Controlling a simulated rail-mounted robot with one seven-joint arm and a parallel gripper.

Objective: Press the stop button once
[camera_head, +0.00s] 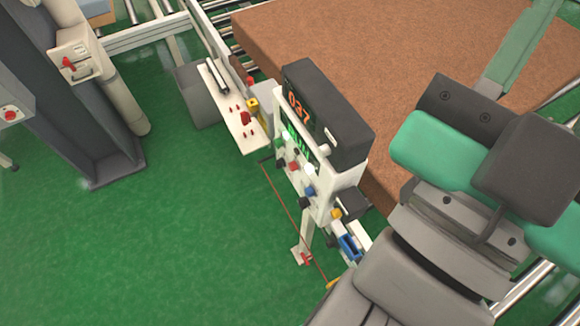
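A white control panel (318,204) stands at the middle of the head view, below a dark display box (342,112) showing orange digits "037". Its face carries a small green-lit screen and several small buttons. A red button (294,166) sits among them, near a green one, a white one, a blue button (309,191) and black knobs. Labels are too small to read, so I cannot tell for sure which is the stop button. My grey and green arm parts fill the right, to the right of the panel. My gripper's fingertips cannot be made out.
A brown mattress (310,35) lies on rollers behind the panel. A white shelf (232,115) with small red parts is left of the panel. Another red button (11,114) is on a box at the far left. Green floor (150,235) is clear at lower left.

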